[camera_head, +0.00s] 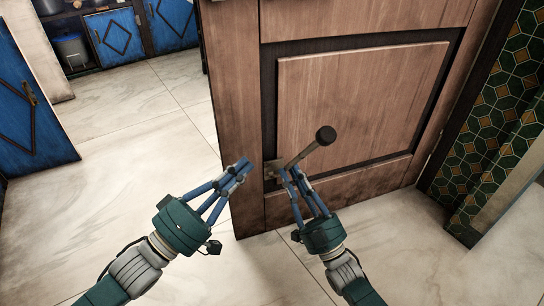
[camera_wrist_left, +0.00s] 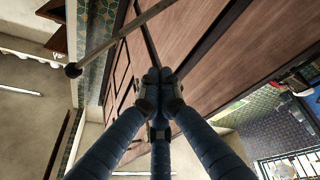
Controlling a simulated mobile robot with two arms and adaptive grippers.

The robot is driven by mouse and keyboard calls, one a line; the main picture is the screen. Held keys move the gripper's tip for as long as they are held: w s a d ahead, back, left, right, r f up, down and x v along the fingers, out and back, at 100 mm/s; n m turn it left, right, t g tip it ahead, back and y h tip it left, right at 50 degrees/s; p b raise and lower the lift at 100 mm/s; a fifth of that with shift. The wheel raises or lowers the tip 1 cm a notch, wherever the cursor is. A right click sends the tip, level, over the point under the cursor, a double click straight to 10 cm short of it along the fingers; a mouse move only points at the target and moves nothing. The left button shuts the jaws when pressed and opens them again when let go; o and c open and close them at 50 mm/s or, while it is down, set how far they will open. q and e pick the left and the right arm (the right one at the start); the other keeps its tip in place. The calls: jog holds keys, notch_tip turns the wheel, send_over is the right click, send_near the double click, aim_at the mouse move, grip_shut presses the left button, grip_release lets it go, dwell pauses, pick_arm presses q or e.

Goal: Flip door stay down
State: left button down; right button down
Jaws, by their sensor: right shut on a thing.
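The door stay (camera_head: 309,149) is a metal rod with a dark round end, mounted low on the brown wooden door (camera_head: 360,95). It slants up and to the right from its bracket. It also shows in the left wrist view as a long rod (camera_wrist_left: 122,35) with its dark end at the left. My right gripper (camera_head: 289,174) is shut on the stay near its bracket; its fingers partly hide the contact. My left gripper (camera_head: 245,167) is in front of the door's left edge, left of the bracket. Its fingertips are together and empty, also in the left wrist view (camera_wrist_left: 158,76).
The door stands open on a pale tiled floor (camera_head: 130,130). A wall with green patterned tiles (camera_head: 505,110) is at the right. Blue cabinets (camera_head: 115,35) stand at the back left and another blue door (camera_head: 30,110) at the far left. The floor at the left is clear.

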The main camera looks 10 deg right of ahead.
aim_at(294, 161)
pick_arm(q)
jog(key=w+d, duration=0.2)
jog(key=d, duration=0.7)
jog(key=shift+w+r, duration=0.25)
jog(key=shift+r, duration=0.05)
jog(key=shift+s+d+f+m, duration=0.1)
jog(key=shift+s+f+m, duration=0.35)
jog(key=shift+s+m, duration=0.1)
